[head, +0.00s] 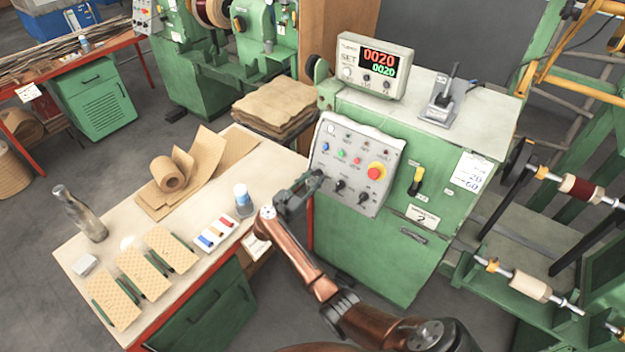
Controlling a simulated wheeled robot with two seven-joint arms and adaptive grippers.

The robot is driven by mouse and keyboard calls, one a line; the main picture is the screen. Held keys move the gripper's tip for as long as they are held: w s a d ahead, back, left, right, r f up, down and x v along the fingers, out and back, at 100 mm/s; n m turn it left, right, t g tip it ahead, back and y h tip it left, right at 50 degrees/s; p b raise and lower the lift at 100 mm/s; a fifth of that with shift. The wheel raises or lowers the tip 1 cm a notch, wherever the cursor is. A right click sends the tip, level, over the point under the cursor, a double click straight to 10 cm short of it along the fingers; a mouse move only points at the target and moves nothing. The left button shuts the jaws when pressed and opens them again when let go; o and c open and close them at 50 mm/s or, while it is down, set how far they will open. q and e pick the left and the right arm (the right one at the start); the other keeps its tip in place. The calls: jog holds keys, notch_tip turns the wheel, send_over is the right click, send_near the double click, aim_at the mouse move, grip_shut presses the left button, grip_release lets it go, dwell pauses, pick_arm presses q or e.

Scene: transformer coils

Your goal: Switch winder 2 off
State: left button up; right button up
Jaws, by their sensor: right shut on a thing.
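Winder 2 is the green machine (395,240) at centre right, with a plate marked 2 (422,217) on its front. Its grey control panel (372,150) has small coloured buttons, a red emergency stop (376,172) on a yellow base, and black knobs (340,186) along the bottom. A yellow and black switch handle (416,181) sits right of the panel. The counter display (378,62) on top is lit, with 0020 in red and in green. My right gripper (317,177) is shut on a black knob at the panel's lower left, which its fingers mostly hide. My left gripper is out of view.
A spool rack (530,287) stands right of the winder.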

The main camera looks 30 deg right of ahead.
jog(key=c, duration=0.3)
jog(key=shift+c, duration=0.2)
jog(key=shift+s+r+n+t+p, duration=0.1)
jog(key=shift+n+t+p, duration=0.3)
jog(key=shift+n+p, duration=0.5)
jog(key=n+y+p, duration=0.1)
jog(key=n+p, duration=0.1)
jog(key=p, duration=0.1)
jog(key=n+t+y+p, duration=0.1)
jog(key=n+p, duration=0.2)
jog(key=n+t+p, duration=0.1)
jog(key=n+p, duration=0.2)
jog(key=shift+s+d+r+y, duration=0.2)
jog(key=shift+s+r+y, duration=0.05)
jog(key=shift+r+y, duration=0.15)
jog(key=n+y+p, duration=0.1)
jog(key=n+p, duration=0.2)
jog(key=p, duration=0.2)
jog(key=n+y+p, duration=0.1)
jog(key=n+p, duration=0.2)
jog(key=p, duration=0.3)
jog(key=n+y+p, duration=0.1)
jog(key=n+p, duration=0.3)
jog(key=p, duration=0.2)
jog(key=shift+s+d+r+t+y, duration=0.1)
jog(key=shift+d+r+t+y, duration=0.1)
jog(key=shift+t+y, duration=0.2)
jog(key=shift+f+n+p, duration=0.15)
jog(key=shift+n+p, duration=0.55)
jog(key=shift+p, duration=0.3)
